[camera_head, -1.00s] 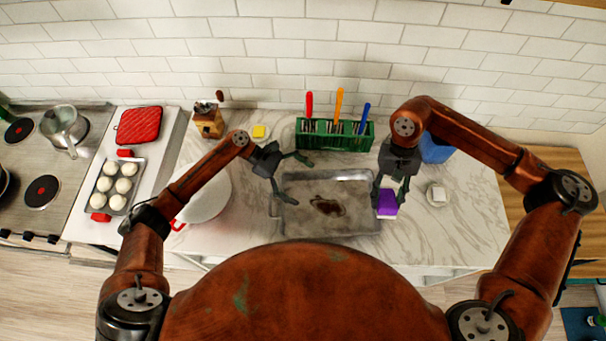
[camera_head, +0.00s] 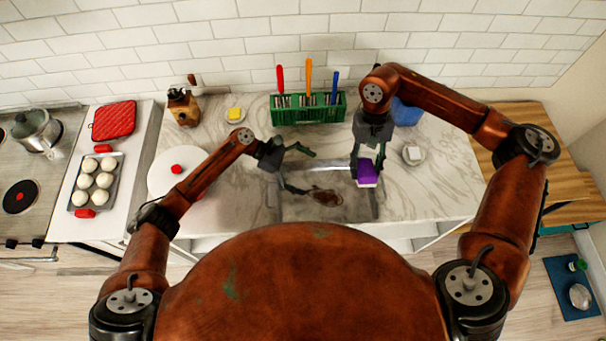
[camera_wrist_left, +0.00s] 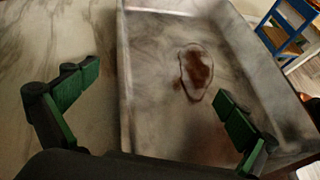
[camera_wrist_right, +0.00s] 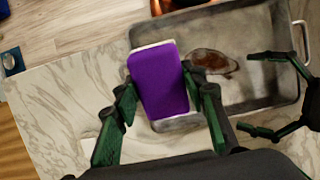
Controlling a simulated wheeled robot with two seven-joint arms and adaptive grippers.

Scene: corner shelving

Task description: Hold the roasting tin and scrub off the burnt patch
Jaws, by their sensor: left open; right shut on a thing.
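The grey roasting tin (camera_head: 290,211) lies on the marble counter, with a dark brown burnt patch (camera_head: 327,199) on its floor; the patch also shows in the left wrist view (camera_wrist_left: 196,72). My left gripper (camera_head: 310,172) is open and empty at the tin's left side. In the left wrist view its fingers (camera_wrist_left: 157,88) stand apart, one outside the tin's side wall and one over its inside. My right gripper (camera_wrist_right: 163,92) is shut on a purple sponge (camera_wrist_right: 160,80) with a pale layer. The sponge (camera_head: 367,175) is near the tin's right edge, to the right of the patch.
A green rack (camera_head: 310,112) with red, orange and blue handled tools stands behind the tin. A small dish (camera_head: 413,156) with a white block is to the right. A white round lidded pot (camera_head: 165,180) is left, partly behind my left arm.

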